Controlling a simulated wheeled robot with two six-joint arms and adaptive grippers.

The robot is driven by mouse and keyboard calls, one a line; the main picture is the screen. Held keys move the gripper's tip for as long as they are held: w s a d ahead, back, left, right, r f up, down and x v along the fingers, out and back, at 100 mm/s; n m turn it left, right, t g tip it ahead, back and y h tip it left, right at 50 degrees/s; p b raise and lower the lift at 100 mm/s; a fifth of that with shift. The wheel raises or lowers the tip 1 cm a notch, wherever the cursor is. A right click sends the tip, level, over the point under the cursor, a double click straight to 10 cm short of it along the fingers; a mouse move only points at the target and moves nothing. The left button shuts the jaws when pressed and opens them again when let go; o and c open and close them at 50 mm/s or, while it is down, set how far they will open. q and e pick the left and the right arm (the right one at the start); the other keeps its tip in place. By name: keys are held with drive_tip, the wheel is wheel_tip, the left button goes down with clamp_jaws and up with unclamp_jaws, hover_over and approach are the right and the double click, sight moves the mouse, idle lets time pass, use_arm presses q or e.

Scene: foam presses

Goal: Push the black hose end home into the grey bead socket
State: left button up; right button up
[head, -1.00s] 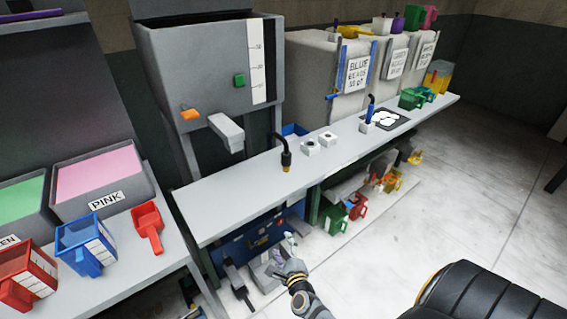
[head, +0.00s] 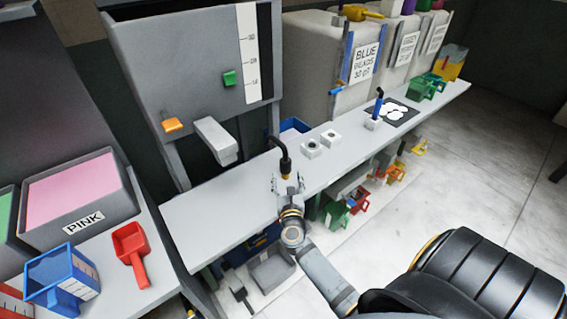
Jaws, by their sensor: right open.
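The black hose (head: 286,163) curves up from the grey bench and bends down to a brass-coloured tip. My right gripper (head: 288,182) is open, with its fingers either side of that tip in the picture; I cannot tell whether they touch it. Two small pale blocks with dark round holes, the near socket (head: 312,149) and the far socket (head: 331,137), sit on the bench just right of the hose. Both look empty, and I cannot tell which is the grey bead socket. My left gripper is not in view.
A blue hose (head: 379,101) stands at another pale block (head: 373,124) beside a dark mat (head: 402,109) with white patches. A press with a projecting grey spout (head: 215,140) stands at the left. The bench's front left (head: 215,215) is clear.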

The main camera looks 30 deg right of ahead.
sight(286, 169)
drive_tip(key=shift+x, duration=0.9)
drive_tip(key=shift+w+d+r+p, duration=0.25)
drive_tip(key=shift+w+r+p, duration=0.2)
drive_tip(key=shift+p, duration=0.15)
drive_tip(key=x, duration=0.3)
drive_tip(key=shift+f, duration=0.15)
drive_tip(key=shift+w+d+f, duration=0.2)
drive_tip(key=shift+w, duration=0.15)
drive_tip(key=shift+s+a+r, duration=0.1)
drive_tip(key=shift+s, duration=0.05)
drive_tip(key=shift+c, duration=1.6)
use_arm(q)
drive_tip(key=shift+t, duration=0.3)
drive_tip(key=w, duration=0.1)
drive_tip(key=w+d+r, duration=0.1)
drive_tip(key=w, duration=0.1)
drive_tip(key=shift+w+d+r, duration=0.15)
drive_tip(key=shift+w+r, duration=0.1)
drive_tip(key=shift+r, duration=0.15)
use_arm(e)
clamp_jaws()
